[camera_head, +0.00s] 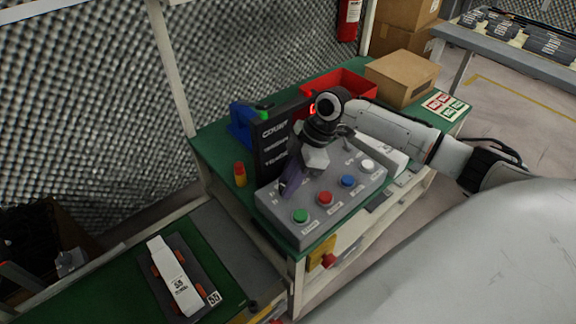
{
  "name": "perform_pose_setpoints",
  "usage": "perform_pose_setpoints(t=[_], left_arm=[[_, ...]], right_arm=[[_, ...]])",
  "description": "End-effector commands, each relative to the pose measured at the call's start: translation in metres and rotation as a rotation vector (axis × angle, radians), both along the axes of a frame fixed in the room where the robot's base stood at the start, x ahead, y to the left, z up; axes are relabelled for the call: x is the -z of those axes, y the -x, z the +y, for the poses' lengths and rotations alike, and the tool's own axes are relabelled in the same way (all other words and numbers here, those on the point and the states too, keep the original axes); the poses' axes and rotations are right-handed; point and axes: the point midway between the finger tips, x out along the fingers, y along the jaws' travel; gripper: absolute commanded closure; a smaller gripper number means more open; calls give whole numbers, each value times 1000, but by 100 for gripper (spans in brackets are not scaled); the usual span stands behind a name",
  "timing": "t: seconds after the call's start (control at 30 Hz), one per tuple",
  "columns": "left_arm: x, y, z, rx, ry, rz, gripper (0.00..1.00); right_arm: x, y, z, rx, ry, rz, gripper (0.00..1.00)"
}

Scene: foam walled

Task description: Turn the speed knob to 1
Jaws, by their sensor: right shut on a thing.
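The grey control panel (341,208) stands on the green-topped table, with a row of green, red, blue and white buttons along its front. My right gripper (288,186) reaches down to the panel's left part, behind the green button (300,216). Its dark fingers are shut on the speed knob, which they and the wrist hide. The knob's pointer and scale cannot be read from here. My left gripper is not in view.
A dark display board (271,148) stands right behind the panel, close to my gripper. A red and yellow cylinder (240,174) stands left of it. A red bin (347,84) and a cardboard box (402,77) are behind. A labelled white device (174,276) lies at lower left.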

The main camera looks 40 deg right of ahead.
Motion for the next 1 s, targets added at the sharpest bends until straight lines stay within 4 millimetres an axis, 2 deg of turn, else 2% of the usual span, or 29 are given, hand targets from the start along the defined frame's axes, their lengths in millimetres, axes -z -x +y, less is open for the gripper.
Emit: perform_pose_setpoints(t=[0.03,0.2,0.4,1.0], left_arm=[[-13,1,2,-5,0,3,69],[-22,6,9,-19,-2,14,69],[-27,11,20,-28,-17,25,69],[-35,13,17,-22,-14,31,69]], right_arm=[[-8,3,1,34,-2,6,96],[-6,3,2,147,-2,4,96],[-3,2,1,238,0,3,96],[0,2,2,293,0,1,96]])
